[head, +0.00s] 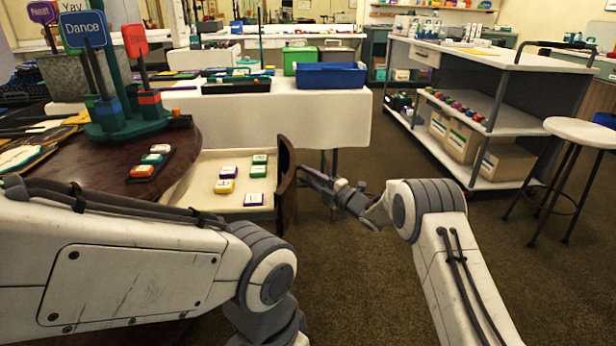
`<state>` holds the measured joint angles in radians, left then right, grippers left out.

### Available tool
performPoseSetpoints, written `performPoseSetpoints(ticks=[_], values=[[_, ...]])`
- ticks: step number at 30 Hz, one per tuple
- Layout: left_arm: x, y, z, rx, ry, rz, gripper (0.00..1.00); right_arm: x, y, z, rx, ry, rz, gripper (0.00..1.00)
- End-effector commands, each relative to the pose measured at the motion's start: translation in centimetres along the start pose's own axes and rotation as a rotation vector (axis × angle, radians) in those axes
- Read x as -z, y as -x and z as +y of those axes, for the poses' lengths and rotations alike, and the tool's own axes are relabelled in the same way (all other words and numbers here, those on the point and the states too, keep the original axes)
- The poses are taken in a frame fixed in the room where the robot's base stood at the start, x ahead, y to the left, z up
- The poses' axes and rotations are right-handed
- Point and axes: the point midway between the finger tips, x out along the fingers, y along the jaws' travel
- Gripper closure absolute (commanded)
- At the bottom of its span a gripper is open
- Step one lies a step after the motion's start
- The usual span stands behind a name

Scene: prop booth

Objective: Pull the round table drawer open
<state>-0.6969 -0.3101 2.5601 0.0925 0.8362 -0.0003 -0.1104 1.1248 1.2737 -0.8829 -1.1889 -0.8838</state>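The round table (95,165) has a dark wood top and stands at the left. Its drawer (205,200) is pulled out toward the right, with a pale inside and a curved dark wood front (287,185). Several small purple, green and yellow labelled blocks (227,186) lie in it. My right gripper (308,174) is at the outer face of the drawer front, its fingers pointing at it. I cannot make out the handle or whether the fingers are closed on it. My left arm crosses the lower left; its gripper is out of view.
A teal stand with signs (113,120) and a small tray of blocks (151,162) are on the tabletop. Behind is a white table with a blue bin (331,76). A shelved white counter (480,100) and a stool (580,132) stand right. The carpet at lower right is clear.

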Motion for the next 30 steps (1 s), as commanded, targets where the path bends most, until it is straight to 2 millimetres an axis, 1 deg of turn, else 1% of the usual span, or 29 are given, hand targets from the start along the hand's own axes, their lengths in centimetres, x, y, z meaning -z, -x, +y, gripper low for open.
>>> performPoseSetpoints(ticks=[9, 13, 17, 24, 27, 30], values=[[0.0, 0.0, 0.0, 0.0, 0.0, 0.0, 0.5, -0.1, 0.1, 0.1, -0.002, 0.001, -0.002, 0.56], [0.0, 0.4, 0.0, 0.0, 0.0, 0.0, 0.5, -0.1, 0.8, 0.3, -0.002, 0.0, -0.003, 0.56], [0.1, 1.2, 0.1, 0.0, 0.0, 0.0, 0.5, -0.2, 2.8, 0.4, -0.001, -0.002, -0.006, 0.56], [0.1, 2.5, 0.2, 0.0, 0.0, 0.0, 0.5, -0.1, 7.6, 0.3, 0.0, -0.002, -0.005, 0.56], [0.1, 2.8, 0.2, 0.0, 0.0, 0.0, 0.5, -0.1, 9.1, 0.2, 0.0, -0.001, -0.004, 0.56], [0.2, 3.0, 0.2, 0.0, 0.0, 0.0, 0.5, -0.1, 10.1, 0.2, -0.001, 0.0, -0.003, 0.56]])
